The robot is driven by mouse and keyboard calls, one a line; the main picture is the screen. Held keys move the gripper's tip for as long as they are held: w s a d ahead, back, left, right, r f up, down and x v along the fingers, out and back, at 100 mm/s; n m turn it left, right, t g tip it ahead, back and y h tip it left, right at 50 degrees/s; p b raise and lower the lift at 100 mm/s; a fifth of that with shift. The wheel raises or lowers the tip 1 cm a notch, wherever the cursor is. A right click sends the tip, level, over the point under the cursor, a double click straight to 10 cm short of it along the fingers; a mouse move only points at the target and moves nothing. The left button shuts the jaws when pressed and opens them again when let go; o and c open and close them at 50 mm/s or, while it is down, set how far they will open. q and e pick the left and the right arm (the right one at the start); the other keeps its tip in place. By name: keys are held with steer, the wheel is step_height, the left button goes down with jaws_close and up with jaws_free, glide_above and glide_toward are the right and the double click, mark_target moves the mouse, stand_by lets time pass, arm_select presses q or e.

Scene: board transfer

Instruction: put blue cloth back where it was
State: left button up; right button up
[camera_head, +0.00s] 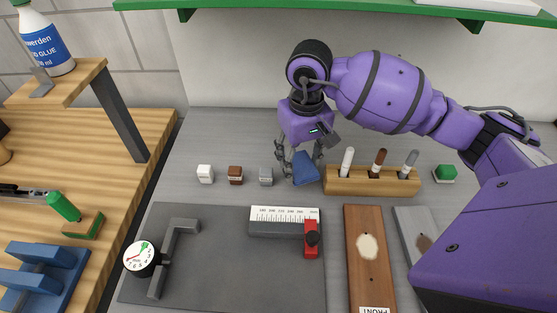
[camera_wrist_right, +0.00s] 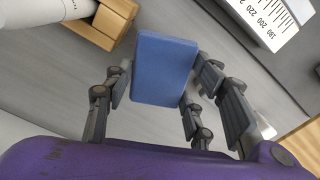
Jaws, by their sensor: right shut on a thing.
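The blue cloth (camera_head: 305,169) is a small folded block-like piece, tilted in the head view. My right gripper (camera_head: 302,163) is shut on it, above the grey table just left of the wooden marker holder. In the right wrist view the blue cloth (camera_wrist_right: 164,70) sits between the fingers of my right gripper (camera_wrist_right: 160,95). I cannot tell whether the cloth touches the table. My left gripper is not in view.
The wooden holder (camera_head: 345,184) bears several markers. White (camera_head: 205,174), brown (camera_head: 235,175) and grey (camera_head: 266,177) blocks stand to the left. A dark mat (camera_head: 215,275) with a scale (camera_head: 284,220) lies in front. A green block (camera_head: 445,172) is at the right.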

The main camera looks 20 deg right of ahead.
mark_target(300, 161)
steer(key=shift+w+f, duration=0.2)
step_height(300, 161, down, 3)
steer(key=shift+w+f, duration=0.15)
steer(key=shift+f, duration=0.3)
steer(key=o, duration=1.1)
steer(key=shift+r, duration=0.1)
steer(key=shift+o, duration=0.2)
